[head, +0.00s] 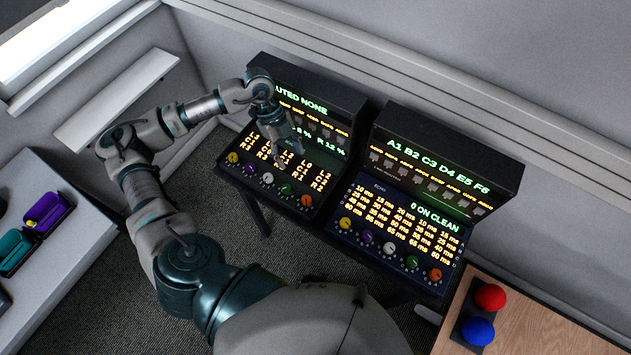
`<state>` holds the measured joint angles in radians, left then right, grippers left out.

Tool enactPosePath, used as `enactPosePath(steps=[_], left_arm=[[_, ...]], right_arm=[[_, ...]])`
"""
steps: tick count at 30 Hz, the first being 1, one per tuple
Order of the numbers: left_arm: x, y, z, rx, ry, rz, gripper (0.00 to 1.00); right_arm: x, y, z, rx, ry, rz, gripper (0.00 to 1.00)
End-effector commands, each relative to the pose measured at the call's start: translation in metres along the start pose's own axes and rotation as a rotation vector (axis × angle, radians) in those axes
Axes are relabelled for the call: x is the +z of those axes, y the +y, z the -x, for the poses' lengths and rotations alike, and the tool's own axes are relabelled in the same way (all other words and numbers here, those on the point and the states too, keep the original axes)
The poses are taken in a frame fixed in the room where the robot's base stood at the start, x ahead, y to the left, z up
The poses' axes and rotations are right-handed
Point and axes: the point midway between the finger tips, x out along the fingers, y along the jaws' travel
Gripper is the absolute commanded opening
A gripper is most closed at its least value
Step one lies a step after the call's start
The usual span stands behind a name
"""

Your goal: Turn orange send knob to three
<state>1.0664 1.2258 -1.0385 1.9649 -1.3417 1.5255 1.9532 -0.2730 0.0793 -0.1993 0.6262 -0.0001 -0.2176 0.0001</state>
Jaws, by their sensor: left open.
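Two dark consoles with lit text stand against the wall. The left console (262,203) has a row of coloured knobs along its front edge, with an orange knob (306,200) at the right end. The right console (375,255) has a similar row, with another orange knob (435,275) at its right end. Which of them is the send knob I cannot tell, and their pointer settings are too small to read. My left gripper (288,150) is open above the left console's panel, up and left of its orange knob and apart from it. It hides part of the lit text. My right gripper is out of view.
A wooden table (535,325) with a red ball-topped control (490,297) and a blue one (478,331) stands at lower right. A white shelf (115,100) is on the left wall.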

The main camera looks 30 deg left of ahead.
Motion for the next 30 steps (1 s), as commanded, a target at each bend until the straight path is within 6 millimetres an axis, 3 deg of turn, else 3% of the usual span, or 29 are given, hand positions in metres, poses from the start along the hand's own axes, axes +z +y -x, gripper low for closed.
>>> enactPosePath(steps=[5,9,12,15,22,30], left_arm=[[0.002,0.003,-0.017,0.008,-0.005,0.006,0.57],[0.003,0.000,-0.047,0.011,-0.003,0.006,0.57],[0.003,-0.001,-0.072,0.012,0.000,0.005,0.57],[0.002,-0.001,-0.096,0.011,-0.001,0.005,0.57],[0.001,0.000,-0.145,0.008,-0.002,0.005,0.57],[0.003,-0.001,-0.171,0.005,-0.001,0.005,0.57]], right_arm=[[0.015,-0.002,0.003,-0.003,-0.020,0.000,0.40],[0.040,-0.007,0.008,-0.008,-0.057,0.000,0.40],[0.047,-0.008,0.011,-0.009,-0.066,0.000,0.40],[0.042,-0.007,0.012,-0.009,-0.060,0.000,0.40],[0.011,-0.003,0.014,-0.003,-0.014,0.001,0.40],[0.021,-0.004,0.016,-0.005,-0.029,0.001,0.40]])
